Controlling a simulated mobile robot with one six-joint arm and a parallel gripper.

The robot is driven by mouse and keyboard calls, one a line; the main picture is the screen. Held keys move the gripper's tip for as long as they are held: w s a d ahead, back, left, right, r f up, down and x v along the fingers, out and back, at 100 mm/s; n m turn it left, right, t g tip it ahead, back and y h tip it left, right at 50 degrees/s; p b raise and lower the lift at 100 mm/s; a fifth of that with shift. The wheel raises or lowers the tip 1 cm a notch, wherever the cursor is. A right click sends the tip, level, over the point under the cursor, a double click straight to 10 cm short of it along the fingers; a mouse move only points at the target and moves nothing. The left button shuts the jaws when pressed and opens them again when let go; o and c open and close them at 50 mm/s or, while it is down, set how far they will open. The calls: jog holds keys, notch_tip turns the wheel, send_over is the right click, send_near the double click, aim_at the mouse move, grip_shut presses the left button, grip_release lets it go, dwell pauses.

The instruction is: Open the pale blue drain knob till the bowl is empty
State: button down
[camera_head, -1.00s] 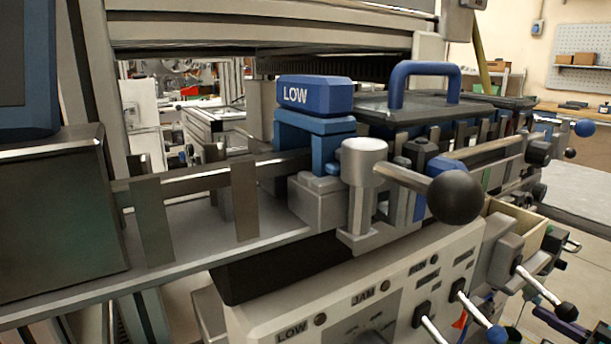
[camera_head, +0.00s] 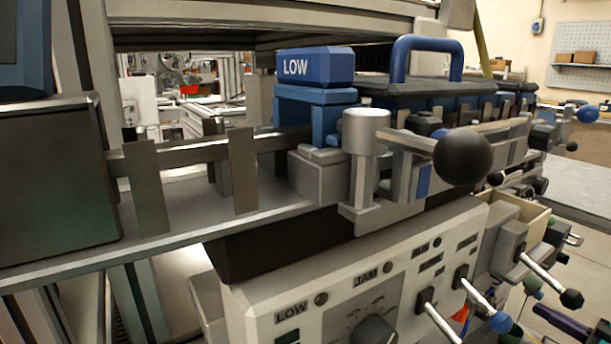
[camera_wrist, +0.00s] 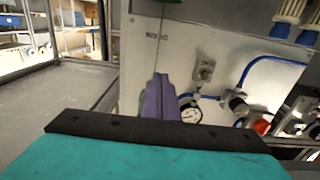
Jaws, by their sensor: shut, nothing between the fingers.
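My gripper (camera_wrist: 160,80) shows in the wrist view as a narrow purple-grey pair of fingers rising from a black bar and a teal body. The fingers are together, with nothing seen between them. Behind them is a pale upright panel with small fittings, a round white gauge (camera_wrist: 190,115) and a blue hose (camera_wrist: 276,62). I cannot pick out a pale blue drain knob for certain in either view, and I see no bowl that I can identify.
In the head view a blue LOW block (camera_head: 314,68) and a lever with a black ball (camera_head: 461,157) stand over the control panel (camera_head: 262,300). Several levers stick out at right, one with a blue ball (camera_head: 500,322). A grey surface (camera_wrist: 60,82) lies left in the wrist view.

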jog(key=b+v, duration=0.1)
jog(key=v, duration=0.5)
jog(key=shift+b, duration=0.4)
jog(key=shift+s, duration=0.15)
dwell(0.5)
